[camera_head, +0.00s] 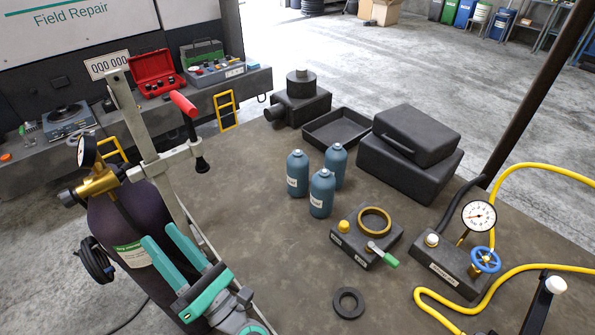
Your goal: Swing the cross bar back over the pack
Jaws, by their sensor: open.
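A dark purple bottle (128,222) with a brass valve and gauge stands at the left. A pale grey bar (124,105) rises beside it, tilted, carrying a short cross arm (158,163) with a red-handled screw (184,104) that points right over the bench. A dark bar with a white knob (556,285) shows at the lower right, cut by the picture edge. I cannot tell for sure which bar is the cross bar, or which thing is the pack. My gripper (161,246), with two teal fingers spread apart, is open and appears empty in front of the bottle; depth is unclear.
On the bench (270,240) stand three blue bottles (321,194), a block with a brass ring (366,235), a black ring (348,303), dark cases (410,155) and a gauge block (452,262). A yellow hose (535,168) loops at right. The bench's middle front is mostly clear.

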